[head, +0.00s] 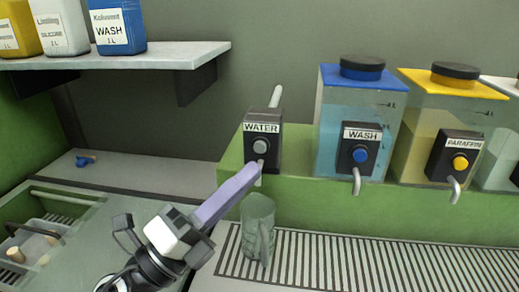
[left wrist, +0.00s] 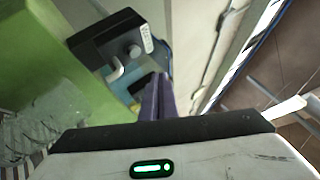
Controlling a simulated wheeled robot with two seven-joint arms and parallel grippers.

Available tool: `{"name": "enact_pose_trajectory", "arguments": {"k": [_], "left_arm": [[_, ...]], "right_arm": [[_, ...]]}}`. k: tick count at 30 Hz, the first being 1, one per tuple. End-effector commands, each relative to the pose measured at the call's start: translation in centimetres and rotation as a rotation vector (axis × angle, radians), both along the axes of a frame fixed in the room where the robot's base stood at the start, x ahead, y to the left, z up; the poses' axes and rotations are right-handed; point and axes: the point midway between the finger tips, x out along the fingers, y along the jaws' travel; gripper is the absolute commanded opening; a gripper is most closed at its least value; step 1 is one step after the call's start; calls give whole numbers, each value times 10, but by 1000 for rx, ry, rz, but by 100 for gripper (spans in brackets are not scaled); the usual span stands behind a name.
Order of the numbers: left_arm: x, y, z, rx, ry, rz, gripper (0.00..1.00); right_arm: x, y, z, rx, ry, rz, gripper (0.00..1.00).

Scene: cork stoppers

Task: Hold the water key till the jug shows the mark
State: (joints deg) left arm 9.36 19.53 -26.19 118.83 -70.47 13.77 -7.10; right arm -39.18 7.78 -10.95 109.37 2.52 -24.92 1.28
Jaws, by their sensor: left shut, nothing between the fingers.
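The black WATER box (head: 263,160) is fixed to the green ledge, with a round grey key (head: 260,147) under its label. In the left wrist view the key (left wrist: 134,51) also shows. The translucent grey-green jug (head: 258,225) stands upright on the slatted grate below the water spout. No mark or water level can be made out in it. My left gripper (head: 254,168) is shut and empty, its long purple fingers reaching to the box just below the key. In the left wrist view the fingertips (left wrist: 158,78) appear apart from the key. My right gripper is not in view.
To the right stand the WASH tank (head: 345,105) and the PARAFFIN tank (head: 425,105), each with a key and spout. Bottles (head: 118,30) stand on a shelf (head: 120,60) at upper left. A tray with corks (head: 40,232) lies at lower left. The grate (head: 370,262) right of the jug is clear.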

Motion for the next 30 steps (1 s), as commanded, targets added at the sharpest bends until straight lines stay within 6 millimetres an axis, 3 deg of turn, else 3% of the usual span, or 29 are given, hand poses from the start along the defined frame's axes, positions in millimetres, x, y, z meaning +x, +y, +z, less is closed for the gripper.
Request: {"name": "enact_pose_trajectory", "arguments": {"k": [10,30], "left_arm": [[37,-8,0,-1,0,-1,0],[42,-9,0,-1,1,0,0]], "right_arm": [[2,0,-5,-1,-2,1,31],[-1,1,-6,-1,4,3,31]]}}
